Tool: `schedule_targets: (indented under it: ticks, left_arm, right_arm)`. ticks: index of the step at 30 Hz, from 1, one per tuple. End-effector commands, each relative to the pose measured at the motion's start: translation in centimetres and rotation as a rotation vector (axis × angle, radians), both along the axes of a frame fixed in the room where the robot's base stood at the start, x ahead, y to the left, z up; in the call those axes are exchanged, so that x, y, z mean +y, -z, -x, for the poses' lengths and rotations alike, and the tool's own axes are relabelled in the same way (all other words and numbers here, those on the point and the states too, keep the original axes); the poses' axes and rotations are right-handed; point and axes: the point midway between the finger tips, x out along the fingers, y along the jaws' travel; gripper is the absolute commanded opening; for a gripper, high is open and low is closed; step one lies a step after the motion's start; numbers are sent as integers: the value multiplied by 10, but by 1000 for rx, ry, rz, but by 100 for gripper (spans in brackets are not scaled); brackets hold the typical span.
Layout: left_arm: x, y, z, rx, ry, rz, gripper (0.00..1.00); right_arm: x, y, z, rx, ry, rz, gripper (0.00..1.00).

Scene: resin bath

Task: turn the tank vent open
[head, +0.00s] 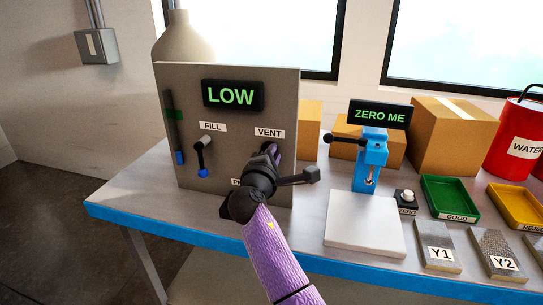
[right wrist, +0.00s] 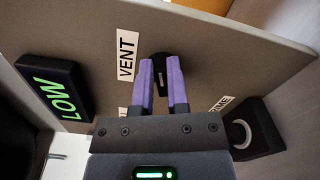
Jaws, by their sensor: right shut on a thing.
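The grey tank panel (head: 225,165) stands on the bench, with a display (head: 232,95) reading LOW. The VENT label (head: 270,133) is at its upper right. My right gripper (head: 270,153) is at the panel just below this label and hides most of the vent handle in the head view. In the right wrist view, its purple fingers (right wrist: 161,78) are shut on the black vent handle (right wrist: 160,67), beside the VENT label (right wrist: 126,55). My left gripper is not in view.
The fill lever (head: 201,155) is left of my gripper. A blue gauge stand (head: 370,165) with a white base (head: 362,225) is to the right. Green (head: 450,190) and yellow (head: 515,205) trays, boxes (head: 452,135) and a red water can (head: 515,140) stand further right.

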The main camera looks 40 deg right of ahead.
Motion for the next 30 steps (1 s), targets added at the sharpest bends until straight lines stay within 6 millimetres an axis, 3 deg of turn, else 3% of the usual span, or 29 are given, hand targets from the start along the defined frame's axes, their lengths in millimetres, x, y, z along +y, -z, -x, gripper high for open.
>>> schedule_targets:
  ticks: [13, 30]
  left_arm:
    - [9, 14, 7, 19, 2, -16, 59]
    - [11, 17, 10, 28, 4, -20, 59]
  right_arm:
    - [0, 8, 1, -216, 0, -190, 0]
    - [-1, 9, 1, -280, 1, -245, 0]
